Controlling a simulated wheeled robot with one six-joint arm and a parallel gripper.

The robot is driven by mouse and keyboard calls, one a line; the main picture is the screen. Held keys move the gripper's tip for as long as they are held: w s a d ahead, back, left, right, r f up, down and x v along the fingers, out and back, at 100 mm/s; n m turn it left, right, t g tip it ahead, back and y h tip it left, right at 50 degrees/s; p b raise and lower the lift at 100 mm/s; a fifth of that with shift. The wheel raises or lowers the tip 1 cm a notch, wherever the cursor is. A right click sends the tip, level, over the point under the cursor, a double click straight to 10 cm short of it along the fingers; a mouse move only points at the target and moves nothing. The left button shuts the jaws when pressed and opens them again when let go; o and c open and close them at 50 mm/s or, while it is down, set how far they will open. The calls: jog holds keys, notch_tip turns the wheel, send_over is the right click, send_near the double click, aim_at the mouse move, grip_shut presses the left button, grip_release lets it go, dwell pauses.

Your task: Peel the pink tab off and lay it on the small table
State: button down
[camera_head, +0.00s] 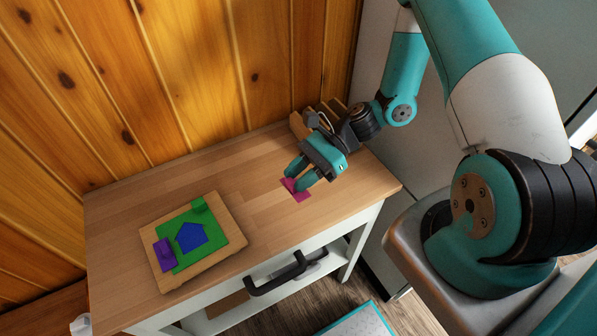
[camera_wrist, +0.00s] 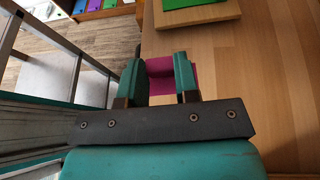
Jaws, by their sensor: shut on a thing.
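The pink tab (camera_head: 302,196) is at the surface of the small wooden-topped table (camera_head: 262,207), right of a board. It also shows between my fingers in the wrist view (camera_wrist: 160,68). My gripper (camera_head: 297,181) points down at the tab and is shut on it, with one finger on each side. I cannot tell whether the tab touches the tabletop. The light wooden board (camera_head: 233,233) lies on the left part of the table. It carries a green sheet (camera_head: 207,220), a blue house-shaped piece (camera_head: 191,237) and a purple piece (camera_head: 165,254).
A wooden block-like object (camera_head: 299,125) stands at the table's back right, close behind my gripper. A dark handle (camera_head: 277,279) juts from the table's front. A plank wall (camera_head: 200,70) closes the back. The tabletop between board and tab is clear.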

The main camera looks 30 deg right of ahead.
jog(key=b, duration=0.3)
send_over(299, 209)
jog(key=shift+f, duration=2.95)
jog(key=shift+f+b, duration=0.4)
jog(key=shift+f, duration=0.1)
jog(key=shift+f+b, duration=0.45)
jog(key=shift+f, duration=0.25)
jog(key=shift+f+b, duration=0.4)
jog(key=shift+f, duration=0.25)
jog(key=shift+f, duration=0.1)
